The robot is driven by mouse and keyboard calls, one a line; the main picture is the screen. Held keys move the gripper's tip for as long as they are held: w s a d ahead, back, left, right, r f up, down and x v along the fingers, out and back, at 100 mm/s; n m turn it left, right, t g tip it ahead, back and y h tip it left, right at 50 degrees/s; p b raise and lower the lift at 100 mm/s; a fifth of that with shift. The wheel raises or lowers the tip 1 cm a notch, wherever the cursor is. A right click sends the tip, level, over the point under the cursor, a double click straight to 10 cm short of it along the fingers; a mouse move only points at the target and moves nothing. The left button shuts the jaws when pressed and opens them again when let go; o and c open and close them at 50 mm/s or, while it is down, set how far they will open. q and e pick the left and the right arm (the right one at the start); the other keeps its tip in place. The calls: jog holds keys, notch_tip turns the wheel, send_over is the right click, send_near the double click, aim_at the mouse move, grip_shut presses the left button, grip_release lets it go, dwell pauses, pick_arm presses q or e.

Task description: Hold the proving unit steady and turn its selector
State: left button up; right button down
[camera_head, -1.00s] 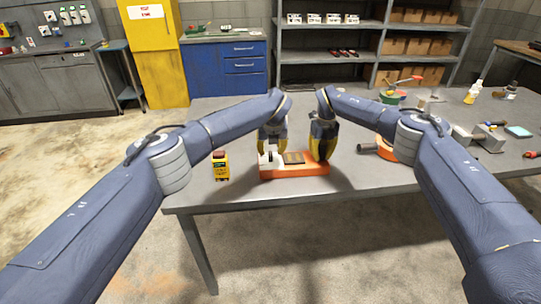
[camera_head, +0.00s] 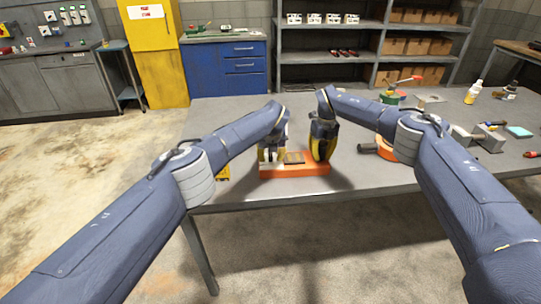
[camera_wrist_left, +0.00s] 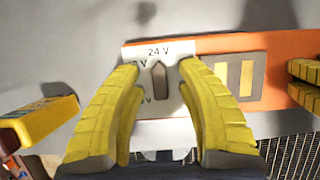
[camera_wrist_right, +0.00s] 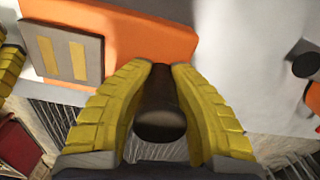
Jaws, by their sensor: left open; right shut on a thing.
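The proving unit (camera_head: 300,172) is a long orange block on the near edge of the grey table. Its white plate, marked "24 V", carries a dark selector knob (camera_wrist_left: 160,77) pointing toward that mark in the left wrist view. My left gripper (camera_wrist_left: 160,68) is open, with its yellow fingers on either side of the selector and gaps visible. My right gripper (camera_wrist_right: 161,66) is shut on a dark upright handle (camera_wrist_right: 160,110) at the unit's right end. A panel with two tan strips (camera_wrist_left: 239,78) lies between the grippers. The head view hides the selector behind my left gripper.
An orange round thing with a dark cylinder (camera_head: 368,148) lies to the right. Bottles and tools sit farther right. The table behind the unit is clear.

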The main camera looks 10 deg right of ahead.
pick_arm(q)
jog(key=shift+c, duration=0.4)
grip_shut()
jog(key=shift+s+f+n+y, duration=0.1)
jog(key=shift+n+y, duration=0.5)
jog(key=shift+n, duration=0.9)
jog(key=shift+o, duration=0.4)
grip_release()
